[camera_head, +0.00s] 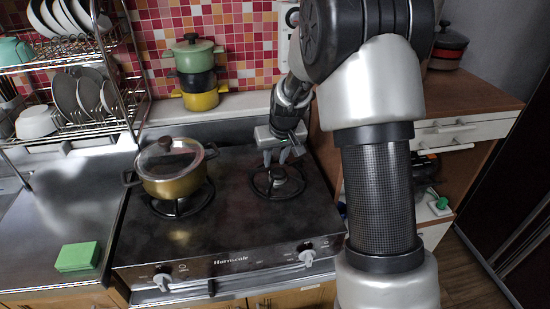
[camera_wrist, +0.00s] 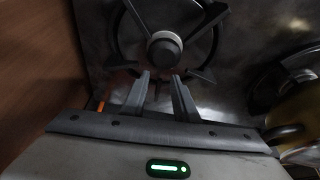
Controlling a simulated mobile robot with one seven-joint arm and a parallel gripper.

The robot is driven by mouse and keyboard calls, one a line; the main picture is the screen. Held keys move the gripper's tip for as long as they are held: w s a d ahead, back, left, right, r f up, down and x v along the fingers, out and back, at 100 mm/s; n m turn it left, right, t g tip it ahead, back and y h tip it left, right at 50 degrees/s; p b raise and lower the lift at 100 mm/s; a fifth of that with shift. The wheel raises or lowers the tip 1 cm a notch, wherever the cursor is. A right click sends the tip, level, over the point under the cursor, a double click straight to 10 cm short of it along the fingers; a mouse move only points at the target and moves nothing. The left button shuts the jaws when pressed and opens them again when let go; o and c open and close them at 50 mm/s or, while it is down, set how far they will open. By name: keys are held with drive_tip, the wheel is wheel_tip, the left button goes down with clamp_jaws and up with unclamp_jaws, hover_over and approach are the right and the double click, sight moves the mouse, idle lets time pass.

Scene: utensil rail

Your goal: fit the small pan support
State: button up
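A dark pan support with several prongs (camera_head: 262,190) sits around the right burner of the stove. In the wrist view its prongs (camera_wrist: 213,16) spread around the round burner cap (camera_wrist: 165,48). My gripper (camera_head: 277,157) is low over the far side of this burner, pointing down. In the wrist view my gripper (camera_wrist: 160,77) shows two grey fingers apart, tips just short of the burner cap, with no clear object held between them. Whether the fingers touch the support cannot be told. No separate smaller support can be made out.
A lidded gold pot (camera_head: 172,183) stands on the left burner. Stacked pots (camera_head: 196,75) stand behind the stove. A dish rack (camera_head: 85,95) and green sponge (camera_head: 77,256) are at the left. A wooden cabinet (camera_head: 460,95) is at the right. The stove top's middle is clear.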

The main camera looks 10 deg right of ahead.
drive_tip(key=a+p+v, duration=0.1)
drive_tip(key=p+v, duration=0.1)
drive_tip(key=v, duration=1.5)
drive_tip(key=shift+d+r, duration=0.25)
drive_tip(key=shift+d, duration=0.2)
drive_tip(key=s+r+m+t, duration=0.1)
drive_tip(key=s+r, duration=0.1)
drive_tip(key=s, duration=1.2)
drive_tip(key=s+r, duration=0.3)
drive_tip(key=s, duration=1)
wheel_tip(320, 180, up, 12)
drive_tip(key=p, duration=1.2)
drive_tip(key=shift+w+a+h, duration=0.25)
drive_tip(key=shift+h, duration=0.05)
drive_tip(key=shift+r, duration=0.1)
